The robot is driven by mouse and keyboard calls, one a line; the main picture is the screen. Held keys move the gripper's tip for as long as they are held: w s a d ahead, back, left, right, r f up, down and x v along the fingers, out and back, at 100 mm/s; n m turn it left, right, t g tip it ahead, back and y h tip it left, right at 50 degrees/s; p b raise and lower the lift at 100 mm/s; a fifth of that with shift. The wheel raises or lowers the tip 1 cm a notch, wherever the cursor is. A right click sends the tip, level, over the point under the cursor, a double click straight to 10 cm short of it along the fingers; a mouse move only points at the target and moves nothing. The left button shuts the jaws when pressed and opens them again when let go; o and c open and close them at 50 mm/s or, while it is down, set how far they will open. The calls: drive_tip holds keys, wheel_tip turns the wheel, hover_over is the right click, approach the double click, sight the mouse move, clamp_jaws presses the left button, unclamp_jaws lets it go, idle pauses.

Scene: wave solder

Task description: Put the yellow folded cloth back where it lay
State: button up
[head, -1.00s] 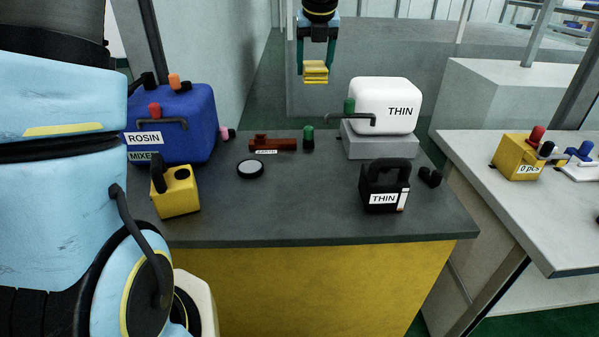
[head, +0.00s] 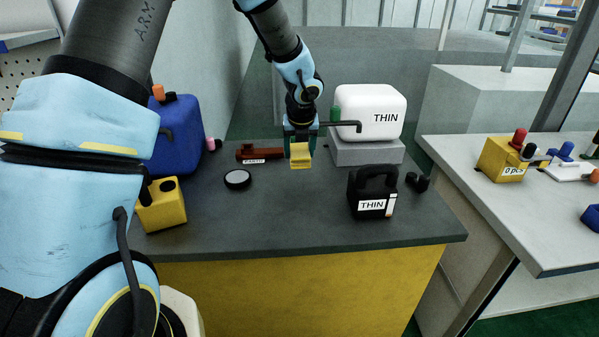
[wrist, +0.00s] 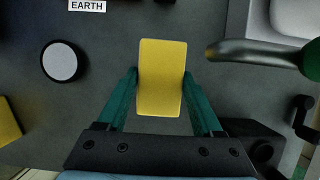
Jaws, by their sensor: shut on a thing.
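The yellow folded cloth (head: 300,157) is between the fingers of my gripper (head: 300,140), over the back middle of the dark bench top (head: 280,215). In the wrist view the cloth (wrist: 162,78) fills the gap between the green fingers (wrist: 162,98), which are shut on it at its sides. The cloth seems to be held above the bench, but its exact height I cannot tell.
A white THIN container (head: 365,112) with a tap stands right of my gripper. A black THIN can (head: 373,192), a round black-rimmed disc (head: 237,179), a red-brown EARTH-labelled piece (head: 259,153), a yellow can (head: 161,205) and a blue container (head: 172,135) surround free bench in the middle.

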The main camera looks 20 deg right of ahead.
sight(300, 156)
drive_tip(key=shift+f+b, duration=0.4)
drive_tip(key=shift+f, duration=2.9)
drive_tip(key=shift+f, duration=0.15)
drive_tip(key=o, duration=1.3)
drive_tip(key=p+v, duration=0.1)
drive_tip(key=v, duration=1.1)
drive_tip(key=s+a+r+n+g+y, duration=0.1)
drive_tip(key=a+r+n+y, duration=0.1)
drive_tip(key=a+n, duration=1.7)
drive_tip(key=shift+s+a+r+n+g+h, duration=0.2)
drive_tip(key=shift+s+a+n, duration=1.25)
drive_tip(key=shift+a+n, duration=1.4)
drive_tip(key=shift+s+a+r+n+g+h, duration=0.1)
drive_tip(key=shift+s+a+n+g, duration=0.25)
drive_tip(key=shift+s+a+n, duration=2.35)
drive_tip(key=shift+s+a+r+n+g+h, duration=0.2)
drive_tip(key=shift+a+n, duration=1.4)
drive_tip(key=shift+n, duration=2.65)
